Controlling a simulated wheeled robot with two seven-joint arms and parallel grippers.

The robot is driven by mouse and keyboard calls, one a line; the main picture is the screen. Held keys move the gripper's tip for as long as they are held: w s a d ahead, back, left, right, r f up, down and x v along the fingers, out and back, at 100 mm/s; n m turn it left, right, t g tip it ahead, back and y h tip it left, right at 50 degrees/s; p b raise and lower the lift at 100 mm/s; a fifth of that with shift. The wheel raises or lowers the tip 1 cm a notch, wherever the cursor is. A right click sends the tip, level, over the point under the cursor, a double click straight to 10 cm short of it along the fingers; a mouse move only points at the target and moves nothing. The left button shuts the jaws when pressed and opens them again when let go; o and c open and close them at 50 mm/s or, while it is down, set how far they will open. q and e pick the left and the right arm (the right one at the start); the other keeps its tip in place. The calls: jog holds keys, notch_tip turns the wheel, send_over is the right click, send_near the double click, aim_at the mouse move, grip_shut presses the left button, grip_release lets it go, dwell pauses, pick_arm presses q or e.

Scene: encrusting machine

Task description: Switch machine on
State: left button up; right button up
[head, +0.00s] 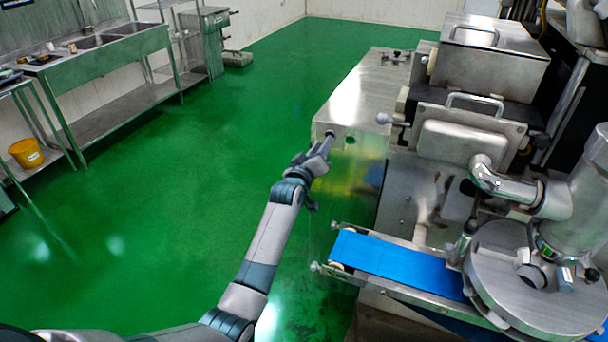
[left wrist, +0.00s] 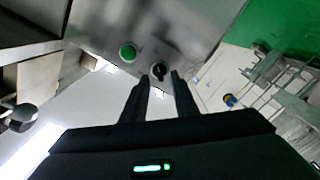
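The encrusting machine (head: 370,95) is a long steel body on the right. In the left wrist view its panel (left wrist: 185,35) carries a round green button (left wrist: 128,53) and a black rotary knob (left wrist: 158,71). My left gripper (head: 329,140) is at the machine's near left end. In the left wrist view its two black fingers (left wrist: 159,80) are apart, with the knob in line with the gap between their tips. I cannot tell whether they touch it. In the head view the gripper covers the knob. My right gripper is in neither view.
A blue conveyor belt (head: 395,262) juts from the machine to the right of my left forearm. A round steel turntable (head: 535,280) stands at the lower right. A sink bench (head: 100,45) and an orange bucket (head: 26,153) are at the left. The green floor between is clear.

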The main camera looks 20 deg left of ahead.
pick_arm(q)
jog(key=s+b, duration=0.3)
jog(key=s, duration=1.1)
jog(key=shift+s+a, duration=0.25)
